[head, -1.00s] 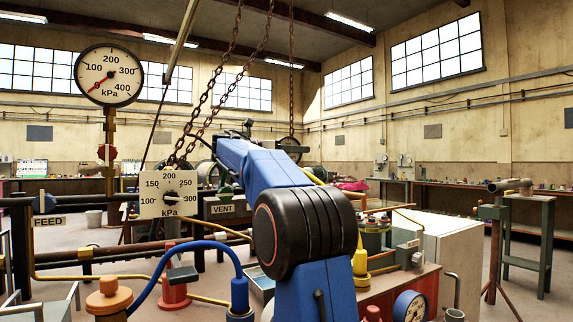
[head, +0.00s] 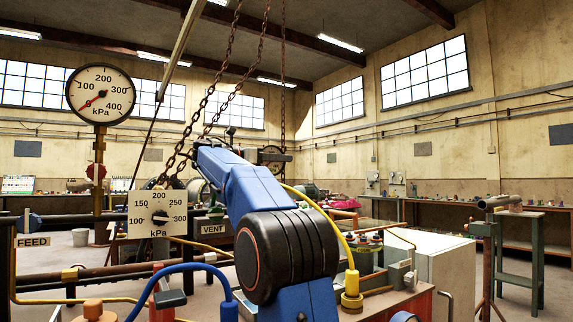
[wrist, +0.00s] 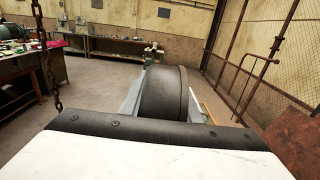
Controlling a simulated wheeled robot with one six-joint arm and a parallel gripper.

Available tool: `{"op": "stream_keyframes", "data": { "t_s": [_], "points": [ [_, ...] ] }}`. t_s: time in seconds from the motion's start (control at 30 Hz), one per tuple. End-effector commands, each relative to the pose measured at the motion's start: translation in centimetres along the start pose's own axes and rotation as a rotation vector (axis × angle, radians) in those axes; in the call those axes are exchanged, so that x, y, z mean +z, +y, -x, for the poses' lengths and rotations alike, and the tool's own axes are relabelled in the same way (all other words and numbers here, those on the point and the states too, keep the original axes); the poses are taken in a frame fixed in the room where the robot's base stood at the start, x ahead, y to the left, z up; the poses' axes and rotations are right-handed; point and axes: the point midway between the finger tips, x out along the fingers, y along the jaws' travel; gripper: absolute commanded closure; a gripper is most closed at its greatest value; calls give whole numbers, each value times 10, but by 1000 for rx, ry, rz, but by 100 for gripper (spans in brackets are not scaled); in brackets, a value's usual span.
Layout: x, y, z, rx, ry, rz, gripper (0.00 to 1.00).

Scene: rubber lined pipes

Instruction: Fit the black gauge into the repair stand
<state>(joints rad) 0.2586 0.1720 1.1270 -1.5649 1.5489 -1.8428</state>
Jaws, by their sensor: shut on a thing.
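In the wrist view my gripper (wrist: 161,99) has grey fingers closed on a thick, dark, round body, which I take to be the black gauge (wrist: 168,92). Its face is turned away and hidden. It is held up in the air, with floor and benches beyond. In the head view my blue arm reaches away to the upper left, and its links hide most of the gripper. I cannot pick out the repair stand with certainty in either view.
A large white dial (head: 101,94) and a square white dial (head: 157,213) stand at left. Rusty chains (head: 222,85) hang near my arm. A blue hose (head: 190,268) and yellow pipes lie in front. A pipe support (head: 487,255) and green table (head: 520,250) stand right. A mesh fence (wrist: 262,70) is at right.

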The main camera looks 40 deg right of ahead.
Motion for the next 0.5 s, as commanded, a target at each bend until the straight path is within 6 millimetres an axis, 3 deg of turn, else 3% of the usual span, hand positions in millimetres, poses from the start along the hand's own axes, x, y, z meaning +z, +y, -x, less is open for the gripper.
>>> {"op": "stream_keyframes", "data": {
  "t_s": [0.3, 0.5],
  "points": [
    [0, 1, 76, 5, -1, -1, 100],
    [0, 1, 116, 4, 0, -1, 100]
  ]
}}
